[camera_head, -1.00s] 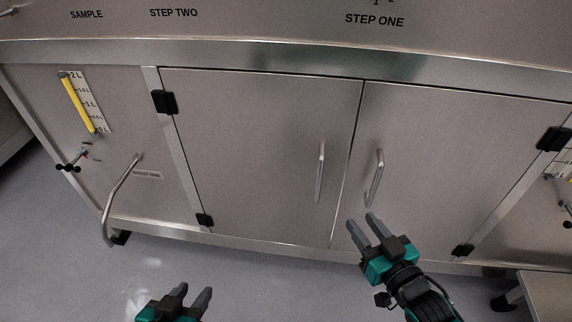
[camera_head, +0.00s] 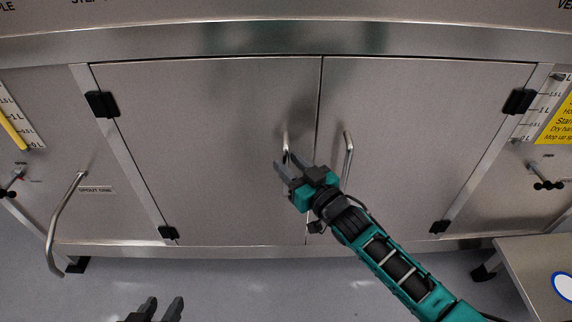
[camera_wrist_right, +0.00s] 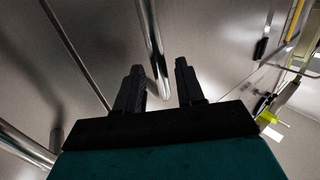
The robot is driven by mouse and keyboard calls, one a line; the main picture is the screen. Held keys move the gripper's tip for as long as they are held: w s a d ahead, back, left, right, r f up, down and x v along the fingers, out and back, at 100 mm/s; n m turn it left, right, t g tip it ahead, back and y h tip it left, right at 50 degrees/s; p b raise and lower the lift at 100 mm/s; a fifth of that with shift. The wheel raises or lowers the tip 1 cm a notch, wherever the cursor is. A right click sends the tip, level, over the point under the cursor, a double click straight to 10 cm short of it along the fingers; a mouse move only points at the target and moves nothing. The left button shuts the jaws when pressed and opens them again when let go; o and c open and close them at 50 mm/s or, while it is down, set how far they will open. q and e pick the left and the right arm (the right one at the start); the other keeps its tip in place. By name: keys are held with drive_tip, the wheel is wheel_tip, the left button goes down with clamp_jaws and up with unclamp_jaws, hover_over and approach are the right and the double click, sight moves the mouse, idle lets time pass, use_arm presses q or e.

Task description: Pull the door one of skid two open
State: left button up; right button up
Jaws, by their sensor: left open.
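Two closed grey steel cabinet doors stand side by side: a left door (camera_head: 210,120) and a right door (camera_head: 420,130). Each has an upright metal bar handle near the middle seam. The left door's handle (camera_head: 286,140) is partly hidden behind my right gripper (camera_head: 283,163). In the right wrist view, that handle (camera_wrist_right: 151,40) runs down between the two spread fingers of my right gripper (camera_wrist_right: 159,65), with gaps on both sides. The right door's handle (camera_head: 348,155) is just right of the gripper. My left gripper (camera_head: 163,301) is open and empty at the bottom, low over the floor.
Black hinges (camera_head: 102,104) sit on the outer door edges. A grey bench (camera_head: 535,265) stands at lower right. The floor (camera_head: 230,285) before the doors is clear.

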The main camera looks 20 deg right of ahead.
drive_tip(key=shift+x, duration=0.95)
clamp_jaws()
